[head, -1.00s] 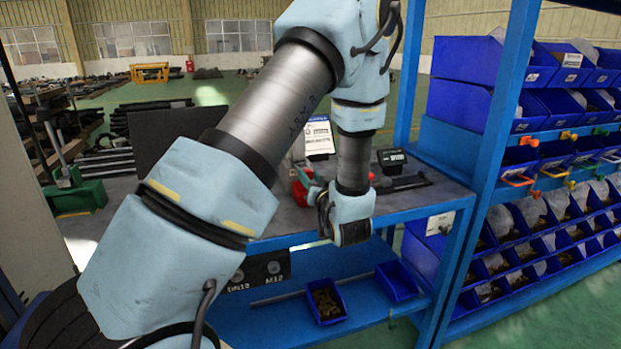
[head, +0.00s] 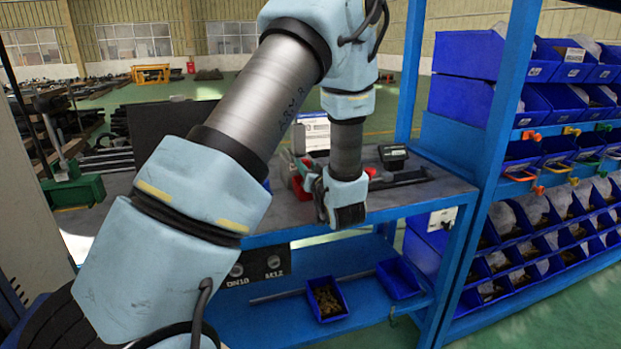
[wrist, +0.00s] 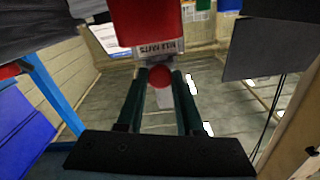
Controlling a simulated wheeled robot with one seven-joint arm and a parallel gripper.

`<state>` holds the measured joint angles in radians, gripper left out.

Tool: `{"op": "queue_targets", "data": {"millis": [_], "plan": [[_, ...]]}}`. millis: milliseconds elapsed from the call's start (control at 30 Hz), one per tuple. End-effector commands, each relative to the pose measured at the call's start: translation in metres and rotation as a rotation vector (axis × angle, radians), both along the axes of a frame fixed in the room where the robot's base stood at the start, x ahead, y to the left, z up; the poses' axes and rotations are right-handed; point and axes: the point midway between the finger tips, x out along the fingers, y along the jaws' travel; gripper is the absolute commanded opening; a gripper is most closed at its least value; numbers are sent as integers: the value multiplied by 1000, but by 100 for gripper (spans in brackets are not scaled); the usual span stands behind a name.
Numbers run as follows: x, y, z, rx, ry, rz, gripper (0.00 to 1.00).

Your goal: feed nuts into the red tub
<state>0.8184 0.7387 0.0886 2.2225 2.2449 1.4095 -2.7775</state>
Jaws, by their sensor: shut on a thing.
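In the wrist view, the two dark green fingers of my gripper (wrist: 160,82) are shut on a small red round thing (wrist: 160,74) at their tips. What it belongs to is not clear. Just beyond the fingertips is a red tub (wrist: 150,22) with a pale lettered label, cut off by the top edge. In the head view, my wrist hides most of the gripper. A red thing (head: 300,188) shows on the bench to the left of my wrist; I cannot tell whether it is the tub. No loose nuts show at the fingers.
The grey-topped blue bench (head: 420,200) is under my wrist. A dark device (head: 393,156) and a white card (head: 314,132) stand behind. A blue bin of brownish parts (head: 327,300) and another blue bin (head: 398,279) are on the lower shelf. A blue rack post (head: 490,160) rises at right.

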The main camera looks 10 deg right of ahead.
Motion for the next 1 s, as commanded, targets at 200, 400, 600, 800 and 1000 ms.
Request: {"op": "queue_targets", "data": {"millis": [200, 400, 600, 800, 1000], "plan": [[16, 2, -1, 1, -1, -3, 0], [17, 2, 1, 2, -1, -3, 0], [17, 2, 1, 1, -1, -2, 49], [17, 2, 1, 2, -1, -2, 66], [16, 2, 0, 2, 0, -3, 66]]}}
